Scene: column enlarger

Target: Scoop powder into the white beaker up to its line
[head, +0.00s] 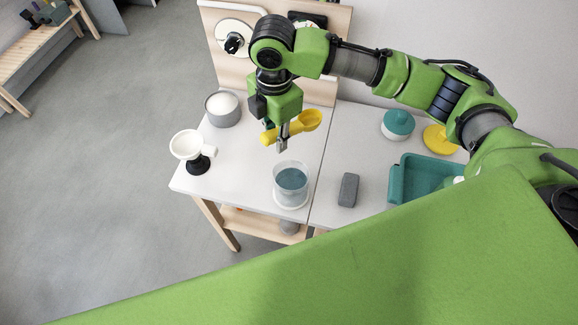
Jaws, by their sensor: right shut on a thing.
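My right gripper (283,139) is shut on a yellow scoop (308,119) and holds it above the white table. The scoop's bowl points right, and its handle passes the fingers to the left. I cannot tell whether the bowl holds powder. A grey round tub (222,110) with white powder stands to the left of the gripper. A clear, whitish beaker (291,196) with blue-grey contents or interior stands in front of the gripper, nearer to me; no line on it is readable. A white cup-like vessel (187,145) sits on a black foot at the table's left. My left gripper is out of view.
A grey block (348,190) lies right of the beaker. A teal tray (430,178), a teal-lidded jar (397,124) and a yellow disc (440,139) are further right. A wooden back panel (227,62) with a dial rises behind. The table's left front corner is clear.

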